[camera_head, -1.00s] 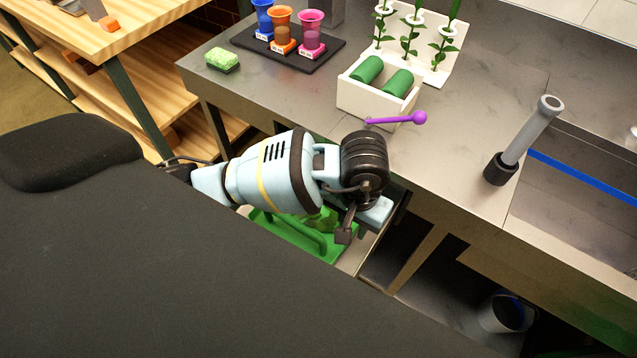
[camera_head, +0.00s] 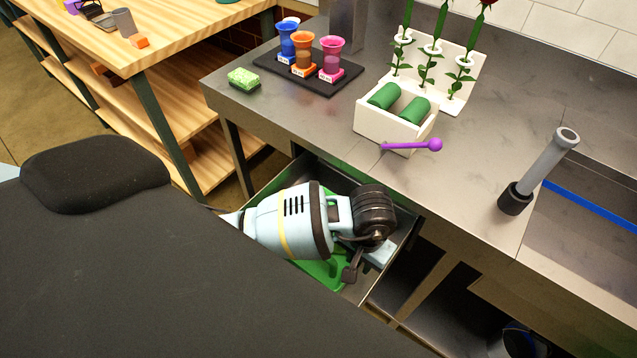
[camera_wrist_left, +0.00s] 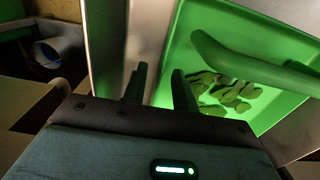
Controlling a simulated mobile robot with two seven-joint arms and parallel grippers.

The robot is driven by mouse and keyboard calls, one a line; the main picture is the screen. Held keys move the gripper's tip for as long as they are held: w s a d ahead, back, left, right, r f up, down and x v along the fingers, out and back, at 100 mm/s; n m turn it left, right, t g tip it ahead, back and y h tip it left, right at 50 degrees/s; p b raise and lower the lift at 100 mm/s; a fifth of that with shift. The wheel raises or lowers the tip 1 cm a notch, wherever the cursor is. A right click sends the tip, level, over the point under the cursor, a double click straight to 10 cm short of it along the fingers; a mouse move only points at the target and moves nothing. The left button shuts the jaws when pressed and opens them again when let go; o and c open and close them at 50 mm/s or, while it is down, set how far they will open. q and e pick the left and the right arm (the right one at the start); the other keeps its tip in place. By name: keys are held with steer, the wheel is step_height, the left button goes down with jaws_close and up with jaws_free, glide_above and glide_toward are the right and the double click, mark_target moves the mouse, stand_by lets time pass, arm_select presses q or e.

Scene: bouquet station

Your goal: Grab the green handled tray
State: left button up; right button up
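The green tray (camera_head: 322,274) sits inside an open metal drawer (camera_head: 270,203) under the counter, partly covered by my left arm. In the left wrist view, the tray (camera_wrist_left: 187,62) shows a thick green handle bar (camera_wrist_left: 245,66) across it and several leaf-like green pieces lying inside. My left gripper (camera_head: 352,272) is over the drawer; its fingers are mostly hidden in the head view. In the left wrist view, the two dark fingers of the left gripper (camera_wrist_left: 159,88) are apart, with the drawer's wall beyond them. The handle is to their right, not between them. My right gripper is not in view.
The counter above the drawer holds a white box (camera_head: 383,128) with green rolls, a purple stick (camera_head: 412,145), a black tray (camera_head: 308,78) with coloured cups, a sponge (camera_head: 243,79) and a grey cylinder (camera_head: 541,170). A wooden shelf unit (camera_head: 150,75) stands left.

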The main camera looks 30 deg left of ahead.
arm_select(q)
steer(key=shift+f, duration=0.6)
jaws_close()
steer(key=shift+r, duration=0.15)
